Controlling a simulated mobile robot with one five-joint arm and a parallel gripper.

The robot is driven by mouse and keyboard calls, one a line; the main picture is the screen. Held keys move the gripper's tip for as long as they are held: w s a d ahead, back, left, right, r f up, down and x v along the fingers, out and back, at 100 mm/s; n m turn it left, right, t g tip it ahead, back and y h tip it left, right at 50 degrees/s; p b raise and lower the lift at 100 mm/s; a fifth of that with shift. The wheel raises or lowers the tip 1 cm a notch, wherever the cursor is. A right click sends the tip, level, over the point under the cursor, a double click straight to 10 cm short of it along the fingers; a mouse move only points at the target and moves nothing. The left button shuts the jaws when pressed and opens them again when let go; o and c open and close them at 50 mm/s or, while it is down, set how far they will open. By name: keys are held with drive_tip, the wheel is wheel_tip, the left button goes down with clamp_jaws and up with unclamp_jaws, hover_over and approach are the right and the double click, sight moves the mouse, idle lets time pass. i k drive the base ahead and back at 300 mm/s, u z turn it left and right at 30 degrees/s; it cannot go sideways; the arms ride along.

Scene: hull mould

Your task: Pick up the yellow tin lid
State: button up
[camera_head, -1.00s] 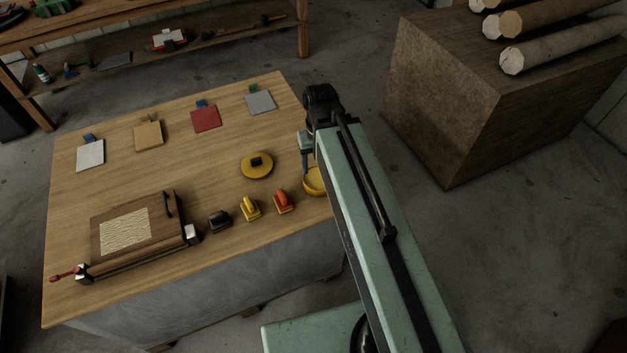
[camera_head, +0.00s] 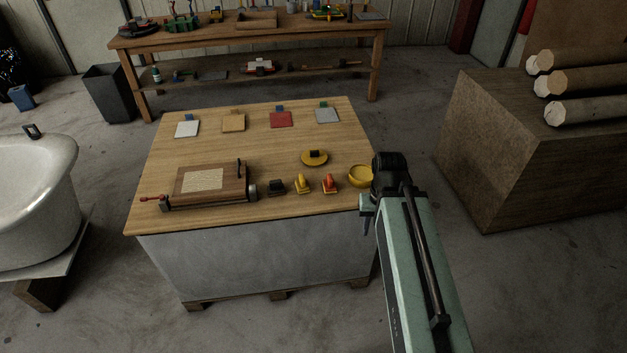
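The yellow tin lid (camera_head: 314,160) is a round, flat disc with a dark knob on top. It lies on the wooden tabletop (camera_head: 215,145), right of the middle. The open yellow tin (camera_head: 361,177) stands to its lower right, near the table's right edge, and looks like a round bowl. My gripper (camera_head: 367,205) is at the end of my pale green arm, just below the tin in the picture and apart from the lid. Its fingers are small and partly hidden by my arm, so I cannot see whether they are open.
A black stamp-like block (camera_head: 276,187), a yellow one (camera_head: 302,184) and an orange one (camera_head: 330,184) stand in front of the lid. A wooden press-like board (camera_head: 235,190) lies to the left. Coloured squares, one red (camera_head: 281,119), line the back. Logs (camera_head: 585,109) top a brown block (camera_head: 510,160).

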sight(312, 157)
drive_tip(key=u, duration=1.15)
drive_tip(key=i, duration=1.55)
drive_tip(key=u, duration=0.7)
drive_tip(key=k, duration=0.7)
drive_tip(key=u, duration=0.25)
drive_tip(key=i, duration=0.7)
drive_tip(key=z, duration=0.05)
